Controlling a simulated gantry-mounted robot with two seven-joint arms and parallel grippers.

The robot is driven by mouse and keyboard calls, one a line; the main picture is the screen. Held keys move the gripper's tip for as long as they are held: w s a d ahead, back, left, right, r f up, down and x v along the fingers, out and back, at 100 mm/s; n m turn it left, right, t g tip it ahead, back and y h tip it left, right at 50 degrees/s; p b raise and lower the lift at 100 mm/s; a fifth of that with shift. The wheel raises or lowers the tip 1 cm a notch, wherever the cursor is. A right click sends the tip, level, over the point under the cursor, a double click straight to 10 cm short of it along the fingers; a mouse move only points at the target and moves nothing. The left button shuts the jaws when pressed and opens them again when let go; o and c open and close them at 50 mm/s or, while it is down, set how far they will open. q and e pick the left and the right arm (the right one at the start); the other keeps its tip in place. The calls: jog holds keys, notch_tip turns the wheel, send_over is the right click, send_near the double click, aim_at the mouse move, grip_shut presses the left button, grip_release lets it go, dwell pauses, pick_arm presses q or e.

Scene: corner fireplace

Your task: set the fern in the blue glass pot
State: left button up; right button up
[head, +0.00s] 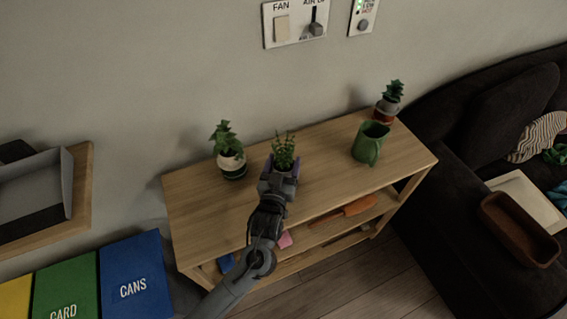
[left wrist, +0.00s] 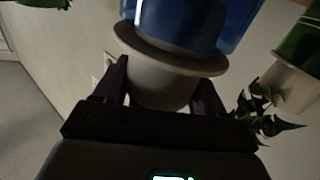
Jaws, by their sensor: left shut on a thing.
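The fern (head: 284,150) stands upright over the middle of the wooden shelf top (head: 330,152). My left gripper (head: 281,172) is shut on its pot, with one finger on each side. In the left wrist view, the fingers grip a grey pot (left wrist: 165,88) with a wide collar. I cannot tell whether the collar touches the glass rim. In the head view the gripper hides the blue pot. My right gripper is not in view.
A green jug (head: 370,144) and a plant in a reddish pot (head: 383,110) stand right. An orange trowel (head: 347,210) lies on the lower shelf. A dark sofa (head: 450,165) borders the right.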

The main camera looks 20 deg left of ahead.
pick_arm(q)
jog(key=shift+f, duration=0.45)
dwell(0.3)
jog(key=o, duration=0.9)
jog(key=shift+o, duration=0.2)
